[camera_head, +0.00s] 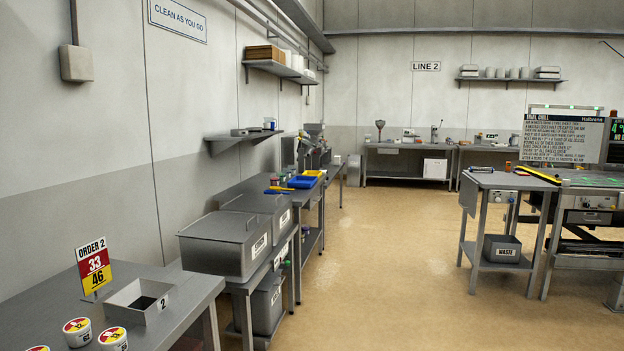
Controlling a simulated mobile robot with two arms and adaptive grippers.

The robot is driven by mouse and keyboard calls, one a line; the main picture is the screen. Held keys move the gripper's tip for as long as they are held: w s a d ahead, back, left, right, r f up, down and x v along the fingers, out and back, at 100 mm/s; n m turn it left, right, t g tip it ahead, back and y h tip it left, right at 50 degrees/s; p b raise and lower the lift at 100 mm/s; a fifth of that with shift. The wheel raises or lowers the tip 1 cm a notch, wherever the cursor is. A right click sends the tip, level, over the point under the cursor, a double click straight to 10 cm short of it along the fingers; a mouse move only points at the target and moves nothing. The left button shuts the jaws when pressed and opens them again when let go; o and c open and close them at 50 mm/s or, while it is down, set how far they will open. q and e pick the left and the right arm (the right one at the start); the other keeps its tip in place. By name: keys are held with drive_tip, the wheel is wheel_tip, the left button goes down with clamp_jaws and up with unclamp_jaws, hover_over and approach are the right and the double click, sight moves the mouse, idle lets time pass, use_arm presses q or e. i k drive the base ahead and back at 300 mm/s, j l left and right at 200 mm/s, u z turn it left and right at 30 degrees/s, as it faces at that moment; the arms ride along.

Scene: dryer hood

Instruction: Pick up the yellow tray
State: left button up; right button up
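A small yellow tray (314,173) sits on the steel bench along the left wall, at the far part of the bench. A blue tray (302,182) lies just in front of it and hides part of its near side. What the yellow tray holds is too small to tell. Neither of my grippers is in view.
Grey lidded bins (215,243) stand nearer along the left wall. A front-left table (40,318) holds white tubs and an "ORDER 2" sign (93,268). A steel table (508,181) with a waste bin (502,248) stands at right. The floor (370,270) between is clear.

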sight(308, 173)
drive_tip(key=i+z, duration=0.25)
drive_tip(key=i, duration=4.85)
drive_tip(key=i+l, duration=0.1)
drive_tip(key=i, duration=0.55)
drive_tip(key=i+u, duration=0.1)
drive_tip(key=i, duration=0.6)
drive_tip(key=i+l, duration=0.2)
drive_tip(key=i, duration=0.45)
drive_tip(key=j+u, duration=0.05)
